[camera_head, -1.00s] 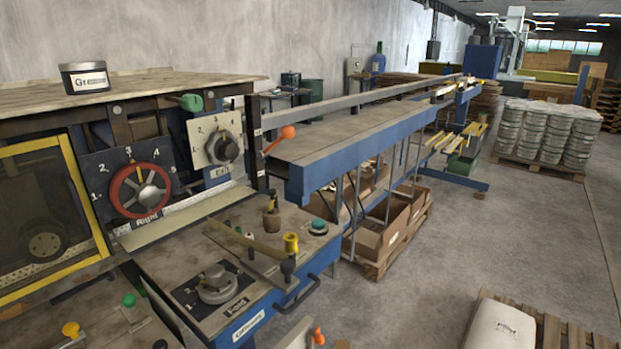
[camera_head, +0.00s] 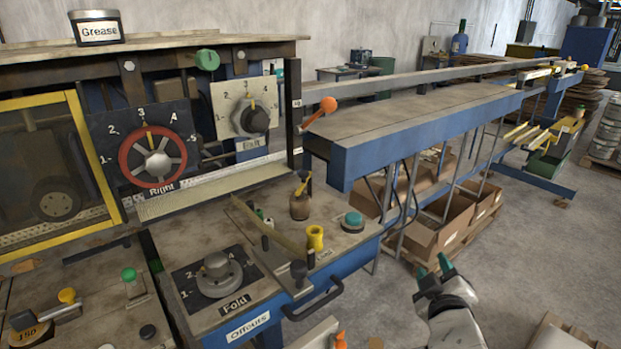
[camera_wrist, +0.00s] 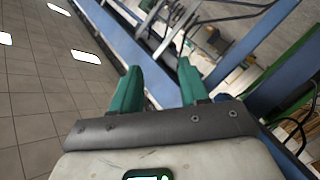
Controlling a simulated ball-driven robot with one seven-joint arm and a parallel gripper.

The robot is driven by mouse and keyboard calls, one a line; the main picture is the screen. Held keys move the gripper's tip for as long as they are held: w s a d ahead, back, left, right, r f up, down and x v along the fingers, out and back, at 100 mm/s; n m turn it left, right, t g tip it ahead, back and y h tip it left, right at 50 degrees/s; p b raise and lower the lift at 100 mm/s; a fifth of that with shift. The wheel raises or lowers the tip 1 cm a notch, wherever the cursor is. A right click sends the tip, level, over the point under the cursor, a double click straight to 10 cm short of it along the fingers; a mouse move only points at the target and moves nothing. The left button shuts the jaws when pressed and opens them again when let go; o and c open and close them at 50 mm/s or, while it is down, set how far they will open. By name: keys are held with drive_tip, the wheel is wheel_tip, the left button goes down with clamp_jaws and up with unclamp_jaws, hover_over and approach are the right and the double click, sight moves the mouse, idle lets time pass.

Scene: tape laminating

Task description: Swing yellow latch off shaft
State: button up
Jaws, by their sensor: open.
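A long dull-yellow bar (camera_head: 268,228), which looks like the latch, lies slantwise over the top of the blue-sided machine table (camera_head: 240,318). A bright yellow spool-shaped knob (camera_head: 315,238) stands by its right end. I cannot tell which part is the shaft or whether the bar sits on it. My gripper (camera_head: 434,270) is at the lower right, in front of the table and well apart from the bar and knob. Its green fingertips are spread and empty, as the wrist view (camera_wrist: 158,88) also shows. The bar is not recognisable in the wrist view.
A curved handle (camera_head: 314,303) sticks out from the table front. A blue conveyor (camera_head: 430,125) and cardboard boxes (camera_head: 437,232) are behind.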

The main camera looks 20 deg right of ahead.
sight(304, 172)
drive_tip(key=w+a+r+n+t+y+b, duration=0.2)
drive_tip(key=w+a+r+n+t+y, duration=0.25)
drive_tip(key=r+n, duration=0.5)
drive_tip(key=w+a+r+n+t+y+b, duration=0.1)
drive_tip(key=w+r+n+t+y, duration=0.3)
drive_tip(key=r+n+t, duration=0.45)
drive_tip(key=w+a+n+g+y+b, duration=0.1)
drive_tip(key=a+n+g+y, duration=0.1)
drive_tip(key=n, duration=0.4)
drive_tip(key=w+a+n+g+y, duration=0.2)
drive_tip(key=n+g+y, duration=0.2)
drive_tip(key=n+y, duration=0.2)
drive_tip(key=w+a+n+g+y+b, duration=0.1)
drive_tip(key=a+n+g+y, duration=0.2)
drive_tip(key=n, duration=0.4)
drive_tip(key=shift+w+r+g+y+b, duration=0.1)
drive_tip(key=shift+w+g+y+b, duration=0.25)
drive_tip(key=shift+g+y, duration=0.1)
drive_tip(key=f+n+g, duration=0.2)
drive_tip(key=shift+w+a+f+n, duration=0.1)
drive_tip(key=shift+w+f+n, duration=0.2)
drive_tip(key=shift+f, duration=0.05)
drive_tip(key=shift+w+f+n+g+h, duration=0.1)
drive_tip(key=shift+f+n+g+h, duration=0.2)
drive_tip(key=shift+f+g, duration=0.05)
drive_tip(key=shift+w+a+f, duration=0.1)
drive_tip(key=p+x, duration=0.1)
drive_tip(key=x, duration=0.9)
drive_tip(key=shift+w+a+f, duration=0.1)
drive_tip(key=shift+a, duration=0.05)
